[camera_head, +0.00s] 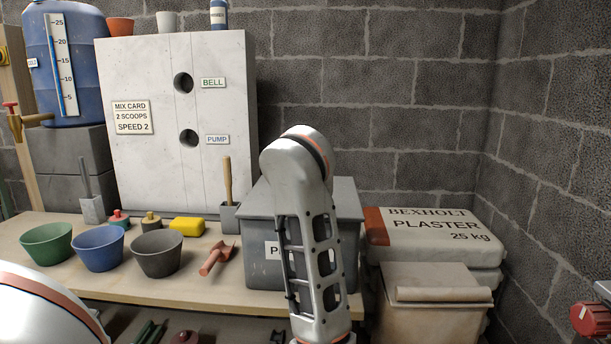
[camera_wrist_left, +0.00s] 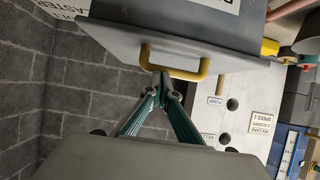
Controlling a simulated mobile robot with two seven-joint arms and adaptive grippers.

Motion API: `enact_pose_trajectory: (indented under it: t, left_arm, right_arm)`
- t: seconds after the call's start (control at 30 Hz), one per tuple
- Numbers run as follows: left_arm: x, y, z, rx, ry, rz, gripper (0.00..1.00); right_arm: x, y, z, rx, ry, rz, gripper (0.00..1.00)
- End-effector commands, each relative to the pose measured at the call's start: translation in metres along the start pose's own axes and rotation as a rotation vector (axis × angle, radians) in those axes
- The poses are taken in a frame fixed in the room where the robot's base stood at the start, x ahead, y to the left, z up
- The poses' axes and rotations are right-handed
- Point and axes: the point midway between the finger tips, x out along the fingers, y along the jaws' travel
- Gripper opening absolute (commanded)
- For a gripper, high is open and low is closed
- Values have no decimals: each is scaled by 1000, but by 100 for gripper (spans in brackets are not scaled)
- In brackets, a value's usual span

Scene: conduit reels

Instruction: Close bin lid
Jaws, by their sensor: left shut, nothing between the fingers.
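The grey bin (camera_head: 258,273) stands at the right end of the bench, with a white label partly hidden by my arm. Its grey lid (camera_head: 346,202) lies across the top and looks flat or nearly so; my arm hides its middle. In the left wrist view the lid (camera_wrist_left: 112,42) shows beside the bin wall (camera_wrist_left: 170,15), with a yellow handle (camera_wrist_left: 178,73) at its edge. My left gripper (camera_wrist_left: 163,82) is shut and empty, its fingertips at the handle; I cannot tell whether they touch. The head view hides this gripper behind my arm. My right gripper is not in view.
A green bowl (camera_head: 46,245), blue bowl (camera_head: 98,249) and grey bowl (camera_head: 158,254) line the bench's front. A red scoop (camera_head: 215,258) lies left of the bin, near a yellow block (camera_head: 187,227). Plaster bags (camera_head: 435,235) stand right. A block wall (camera_head: 420,110) rises behind.

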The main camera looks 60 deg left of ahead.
Motion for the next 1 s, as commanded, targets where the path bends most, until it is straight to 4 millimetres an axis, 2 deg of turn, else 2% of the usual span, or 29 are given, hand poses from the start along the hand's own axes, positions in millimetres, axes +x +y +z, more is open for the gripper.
enact_pose_trajectory:
  t: [0.1,0.5,0.83,1.0]
  left_arm:
    - [9,5,12,5,-2,-2,0]
    - [20,9,24,3,-10,-2,0]
    - [21,9,26,4,-15,-2,0]
    - [9,8,11,-3,-8,1,0]
  right_arm:
    - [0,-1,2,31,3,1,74]
    - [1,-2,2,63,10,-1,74]
    - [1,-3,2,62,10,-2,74]
    - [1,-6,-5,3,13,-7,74]
